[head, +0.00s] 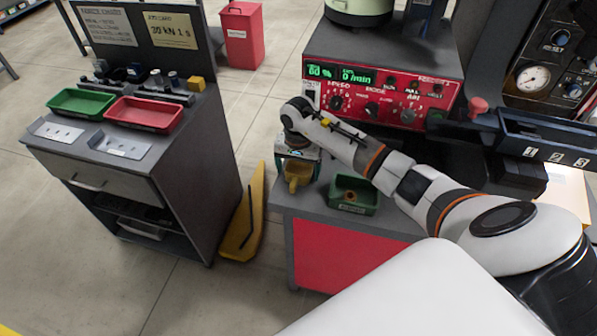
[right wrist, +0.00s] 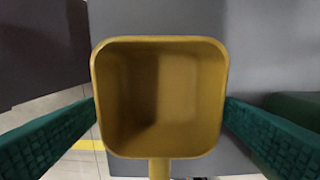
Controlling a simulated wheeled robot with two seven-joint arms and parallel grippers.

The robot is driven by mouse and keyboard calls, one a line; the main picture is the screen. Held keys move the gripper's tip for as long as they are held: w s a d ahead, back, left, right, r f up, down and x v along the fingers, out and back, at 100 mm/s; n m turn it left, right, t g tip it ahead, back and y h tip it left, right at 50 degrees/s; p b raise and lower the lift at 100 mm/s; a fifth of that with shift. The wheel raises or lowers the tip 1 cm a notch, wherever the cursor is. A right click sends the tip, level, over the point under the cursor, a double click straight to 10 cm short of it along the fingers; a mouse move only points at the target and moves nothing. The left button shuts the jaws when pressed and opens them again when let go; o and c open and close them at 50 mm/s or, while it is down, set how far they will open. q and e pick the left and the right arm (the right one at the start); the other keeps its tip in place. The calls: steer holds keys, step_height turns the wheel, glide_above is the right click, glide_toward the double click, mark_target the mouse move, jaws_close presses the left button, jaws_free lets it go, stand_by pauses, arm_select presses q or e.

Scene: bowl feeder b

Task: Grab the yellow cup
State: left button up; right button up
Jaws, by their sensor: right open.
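The yellow cup (head: 297,178) stands on the grey top at the left front of the feeder stand, with its handle toward the front. In the right wrist view, the cup (right wrist: 185,95) is seen from above. It looks empty, and its handle points down. My left gripper is not in view.
A green bin (head: 352,194) stands just right of the cup. A red control box (head: 380,92) is behind. A dark cabinet (head: 125,160) with a green tray (head: 82,102) and a red tray (head: 145,114) stands left, across a floor gap holding a yellow piece (head: 244,222).

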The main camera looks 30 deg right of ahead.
steer(key=shift+f, duration=0.25)
steer(key=c, duration=1.2)
steer(key=shift+o, duration=0.2)
steer(key=shift+r, duration=0.1)
